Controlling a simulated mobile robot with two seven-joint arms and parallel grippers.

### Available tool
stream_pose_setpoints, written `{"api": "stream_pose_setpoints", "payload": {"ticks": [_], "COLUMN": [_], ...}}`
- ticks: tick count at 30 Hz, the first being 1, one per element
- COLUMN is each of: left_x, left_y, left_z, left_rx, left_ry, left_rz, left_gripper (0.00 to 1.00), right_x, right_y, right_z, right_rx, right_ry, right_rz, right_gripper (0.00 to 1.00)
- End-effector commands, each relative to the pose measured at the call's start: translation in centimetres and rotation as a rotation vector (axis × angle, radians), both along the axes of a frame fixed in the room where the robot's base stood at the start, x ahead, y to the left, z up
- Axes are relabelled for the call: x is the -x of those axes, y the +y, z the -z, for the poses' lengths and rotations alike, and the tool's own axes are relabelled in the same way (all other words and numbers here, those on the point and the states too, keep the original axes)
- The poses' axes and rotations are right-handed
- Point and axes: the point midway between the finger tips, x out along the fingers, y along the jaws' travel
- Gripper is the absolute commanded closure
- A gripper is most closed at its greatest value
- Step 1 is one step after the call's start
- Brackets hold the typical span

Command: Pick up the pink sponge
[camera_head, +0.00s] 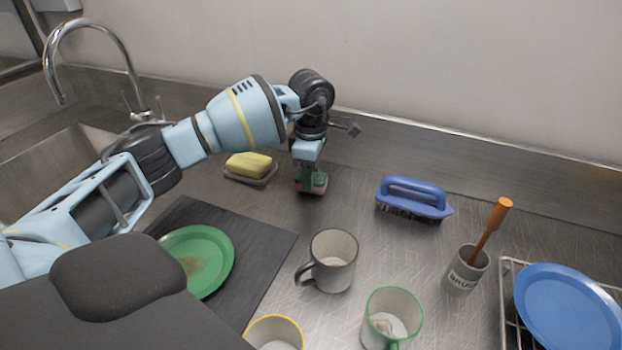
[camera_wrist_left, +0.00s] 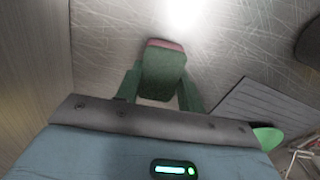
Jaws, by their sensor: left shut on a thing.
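The pink sponge (camera_head: 320,188) is at the tip of my left gripper (camera_head: 311,176), at the back of the steel counter, right of the yellow sponge. In the left wrist view the sponge (camera_wrist_left: 165,43) shows a dark green scouring face and a pink edge. It sits between the two green fingers of my left gripper (camera_wrist_left: 160,85), which is shut on it. The fingers hide part of the sponge in the head view. I cannot tell whether it still touches the counter. My right gripper is not in view.
A yellow sponge (camera_head: 248,165) lies in a dish to the left. A blue brush (camera_head: 414,195) lies to the right. A dark mug (camera_head: 334,262) and a green-rimmed mug (camera_head: 392,318) stand in front. A green plate (camera_head: 212,250) rests on a dark mat (camera_head: 265,240). The wall is close behind.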

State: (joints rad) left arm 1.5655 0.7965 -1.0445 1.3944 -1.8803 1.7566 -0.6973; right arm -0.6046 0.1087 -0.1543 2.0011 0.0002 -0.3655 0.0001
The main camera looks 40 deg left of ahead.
Motion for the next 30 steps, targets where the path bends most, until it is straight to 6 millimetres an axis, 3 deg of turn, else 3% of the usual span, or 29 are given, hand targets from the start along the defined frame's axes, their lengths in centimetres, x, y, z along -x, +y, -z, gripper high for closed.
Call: {"api": "stream_pose_setpoints", "payload": {"ticks": [6,13,26,27,30], "left_x": [-0.1,-0.1,0.0,0.0,0.0], "left_y": [0.0,0.0,0.0,0.0,0.0], "left_z": [-4.2,-7.7,-8.9,-8.9,-8.9], "left_rx": [0.000,0.000,0.000,0.000,0.000], "left_ry": [-0.004,-0.002,0.001,0.001,0.000], "left_rz": [0.000,-0.001,0.000,0.000,0.000], "left_gripper": [0.82,0.82,0.82,0.67,0.79], "right_x": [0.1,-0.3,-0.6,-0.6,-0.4], "right_y": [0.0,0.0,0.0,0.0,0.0], "right_z": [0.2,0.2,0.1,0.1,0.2], "right_rx": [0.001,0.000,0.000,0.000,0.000], "right_ry": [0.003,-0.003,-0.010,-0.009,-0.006], "right_rz": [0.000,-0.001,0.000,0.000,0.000], "right_gripper": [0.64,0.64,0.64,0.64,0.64]}}
